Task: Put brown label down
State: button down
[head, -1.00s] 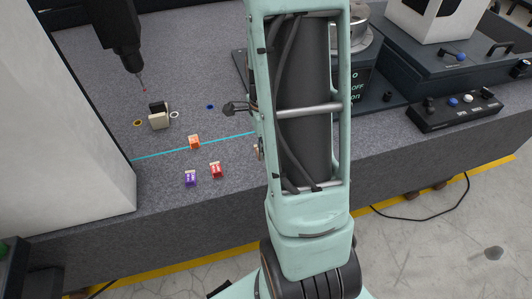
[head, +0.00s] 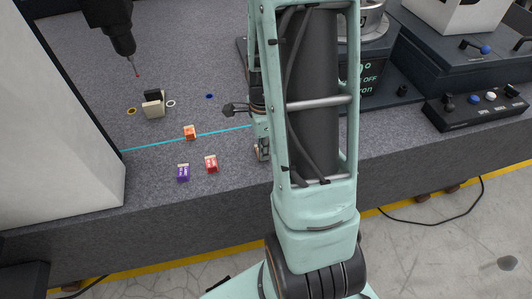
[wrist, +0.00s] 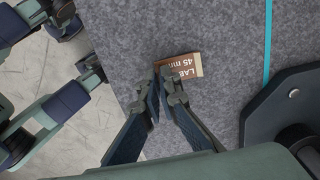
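The brown label (wrist: 177,69) shows in the wrist view, with white lettering that partly reads "LAB" and "45 mm" and a pale edge. My gripper (wrist: 161,82) has its fingers close together at the label's near side and appears shut on it. The fingers hide part of the label. Grey granite lies right below it; I cannot tell whether the label touches it. In the head view my arm hides most of the gripper and the label.
A cream block (head: 153,108) and coloured rings lie farther back. A control box (head: 478,107) is at right. Granite near the front edge is free.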

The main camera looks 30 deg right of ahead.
jog(key=shift+f, duration=0.1)
jog(key=shift+f, duration=0.1)
jog(key=shift+f, duration=0.15)
jog(key=c, duration=2.2)
grip_release()
jog(key=shift+o, duration=0.2)
notch_tip(320, 180, up, 12)
jog(key=p, duration=0.3)
jog(key=shift+r, duration=0.25)
